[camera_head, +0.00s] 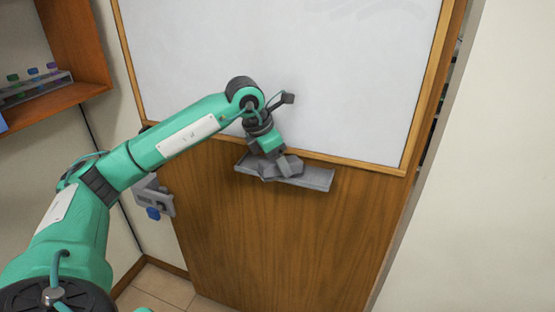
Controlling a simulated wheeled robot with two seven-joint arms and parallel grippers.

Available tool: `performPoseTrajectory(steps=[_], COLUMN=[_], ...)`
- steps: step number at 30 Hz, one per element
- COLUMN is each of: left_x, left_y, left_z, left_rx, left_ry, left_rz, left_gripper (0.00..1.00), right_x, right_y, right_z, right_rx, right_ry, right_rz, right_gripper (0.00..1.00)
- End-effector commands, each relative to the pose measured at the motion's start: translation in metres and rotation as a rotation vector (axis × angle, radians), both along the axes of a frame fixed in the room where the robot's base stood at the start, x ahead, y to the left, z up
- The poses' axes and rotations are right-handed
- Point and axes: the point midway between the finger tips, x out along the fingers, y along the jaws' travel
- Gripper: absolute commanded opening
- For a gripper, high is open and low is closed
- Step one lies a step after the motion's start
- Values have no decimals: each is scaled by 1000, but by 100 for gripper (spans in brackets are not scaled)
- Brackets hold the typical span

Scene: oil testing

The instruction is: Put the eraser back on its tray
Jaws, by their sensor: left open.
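A grey tray (318,181) is fixed just below the bottom edge of the whiteboard (330,80). My left arm reaches in from the left, and my left gripper (282,170) is over the left and middle part of the tray. The gripper is open. I cannot make out the eraser apart from the grey gripper; it may be hidden behind or between the fingers. The right part of the tray is bare. My right gripper is not in view.
A wooden panel (290,240) stands below the board. A wooden shelf (75,97) with a rack of coloured-cap tubes (35,85) is at the upper left. A grey device with a blue part (154,198) is on the wall at left. Space in front of the panel is clear.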

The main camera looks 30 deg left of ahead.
Motion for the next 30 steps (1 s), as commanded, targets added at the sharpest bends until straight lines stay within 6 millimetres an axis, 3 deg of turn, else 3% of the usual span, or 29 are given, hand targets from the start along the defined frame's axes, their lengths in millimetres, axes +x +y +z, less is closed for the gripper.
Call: performPoseTrajectory(steps=[15,21,30], left_x=[-33,-39,-40], left_y=[21,24,25], left_z=[95,110,111], left_rx=[-1,0,0], left_ry=[-3,-2,0], left_rz=[0,0,0], left_gripper=[65,65,65], right_x=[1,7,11], right_y=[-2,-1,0], right_z=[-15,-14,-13], right_rx=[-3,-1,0], right_ry=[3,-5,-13], right_rz=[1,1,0], right_gripper=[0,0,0])
